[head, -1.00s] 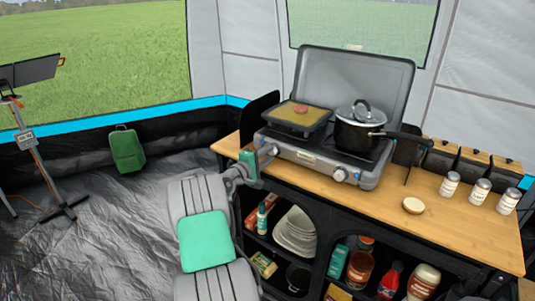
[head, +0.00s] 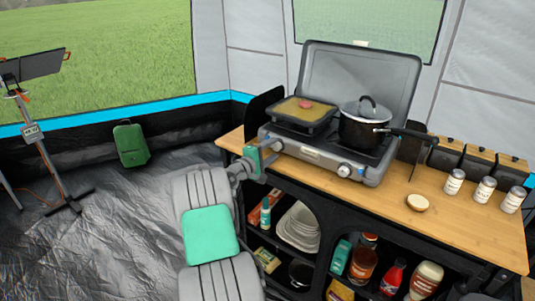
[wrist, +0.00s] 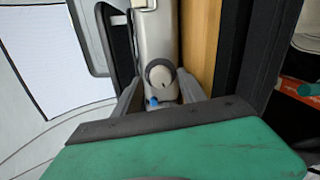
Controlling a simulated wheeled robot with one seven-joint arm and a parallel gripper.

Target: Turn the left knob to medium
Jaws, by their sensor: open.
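The two-burner camping stove (head: 310,153) stands on the wooden counter. Its left knob (head: 277,145) is at the left end of the stove's front panel, and the right knob (head: 344,170) is further right. My gripper (head: 262,154) is just in front of the left knob. In the wrist view the round grey left knob (wrist: 160,73) lies ahead, between the two open fingers of my gripper (wrist: 159,92). A blue mark shows by its lower edge. The jaws are empty; whether a finger touches the knob cannot be told.
A griddle pan (head: 302,112) with food sits on the left burner and a lidded black pot (head: 364,125) on the right one. The pot's handle sticks out right. Shakers (head: 484,190) and a small round bowl (head: 417,202) stand on the counter. Shelves below hold bottles.

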